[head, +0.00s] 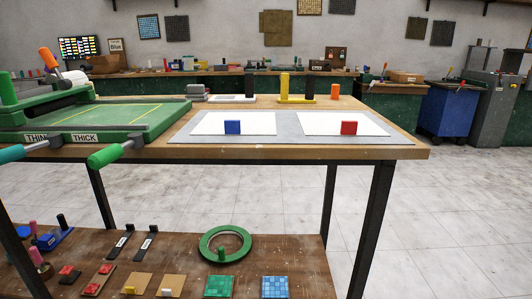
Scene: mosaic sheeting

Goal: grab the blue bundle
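In the head view, a small blue block (232,127) stands upright near the front edge of a white sheet (205,122) on the wooden table (280,151). A blue square of small tiles (275,287) lies on the lower shelf (295,262), at its front right. I cannot tell for sure which of these is the blue bundle. A similar red block (349,128) stands on a second white sheet (375,122) to the right. Nothing touches the blue block from above. Neither of my grippers is in view.
A green machine (130,118) marked THIN and THICK fills the table's left, its green handle (105,157) sticking out past the front edge. A yellow stand (285,88) is at the back. The shelf holds a green ring (205,250) and a green tile square (219,286).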

